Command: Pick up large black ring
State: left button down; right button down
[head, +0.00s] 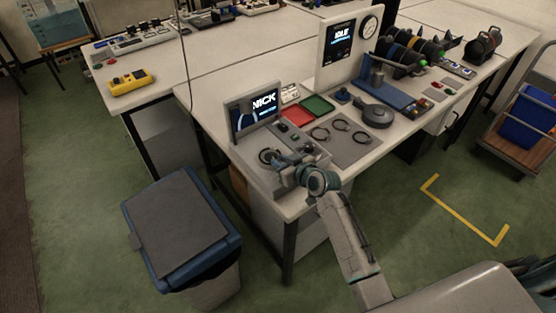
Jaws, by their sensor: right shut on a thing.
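My right gripper (274,161) is at the front left of the workbench, low over the grey console with the screen. It is shut on a dark ring (267,155), which looks like the large black ring; the fingers hide part of it. I cannot tell whether the ring touches the console. Three other dark rings (320,134), (341,125) and (361,138) lie on a grey mat (345,154) to the right; the front of the mat is bare. My left gripper is not in view.
The console screen (257,112) stands just behind my gripper. Red (297,115) and green (317,105) trays and a blue press-like stand (384,92) are farther back. A blue-rimmed bin (184,235) stands on the floor at the left.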

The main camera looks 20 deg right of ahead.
jog(key=shift+w+r, duration=0.2)
jog(key=shift+r, duration=0.25)
notch_tip(320, 180, up, 2)
jog(key=shift+w+r+b, duration=0.1)
jog(key=shift+r+b, duration=0.1)
jog(key=shift+b, duration=0.5)
jog(key=shift+s+d+r+b, duration=0.7)
jog(key=shift+s+d+b, duration=2.2)
jog(key=shift+d, duration=4.3)
jog(key=s+a+r+m+h, duration=0.2)
jog(key=a, duration=0.5)
jog(key=s+a+r+m+h+p, duration=0.1)
jog(key=s+a+r+m+h, duration=0.1)
jog(key=a, duration=0.5)
jog(key=shift+s+a+r+t+h, duration=0.3)
jog(key=shift+s+r+t, duration=0.1)
jog(key=shift+s+r, duration=0.2)
